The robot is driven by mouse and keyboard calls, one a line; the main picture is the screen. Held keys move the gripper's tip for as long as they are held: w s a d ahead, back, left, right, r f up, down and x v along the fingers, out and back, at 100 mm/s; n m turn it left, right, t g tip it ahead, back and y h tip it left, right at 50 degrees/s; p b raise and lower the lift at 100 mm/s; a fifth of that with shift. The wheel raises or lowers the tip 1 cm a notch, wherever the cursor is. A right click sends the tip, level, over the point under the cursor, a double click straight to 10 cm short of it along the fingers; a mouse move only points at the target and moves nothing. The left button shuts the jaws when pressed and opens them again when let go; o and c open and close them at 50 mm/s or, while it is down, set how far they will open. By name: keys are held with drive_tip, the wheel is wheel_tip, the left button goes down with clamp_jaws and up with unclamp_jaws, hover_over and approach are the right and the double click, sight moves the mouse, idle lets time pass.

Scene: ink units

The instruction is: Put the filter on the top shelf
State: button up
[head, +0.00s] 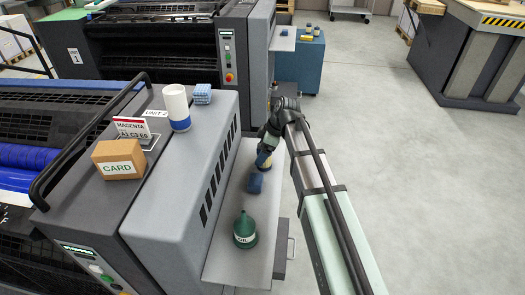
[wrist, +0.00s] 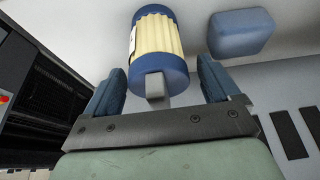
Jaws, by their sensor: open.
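The filter (wrist: 157,42), cream and pleated with blue end caps, shows in the wrist view just beyond my gripper (wrist: 165,85). My fingers are apart, one on each side of its near end, with no clear grip on it. In the head view the filter (head: 265,165) is mostly hidden by my gripper (head: 265,152), at the far part of the grey side shelf (head: 225,255). I cannot tell which surface is the top shelf; the flat top of the grey press unit (head: 185,165) lies higher, left of the side shelf.
A blue block (head: 256,184) lies close to the filter, also in the wrist view (wrist: 240,32). A green oil can (head: 245,230) stands nearer on the shelf. A cardboard box (head: 119,158), a white roll (head: 177,105) and a blue sponge (head: 202,94) are on the unit top.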

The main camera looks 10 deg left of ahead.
drive_tip(key=shift+r, duration=0.1)
drive_tip(key=v, duration=1.2)
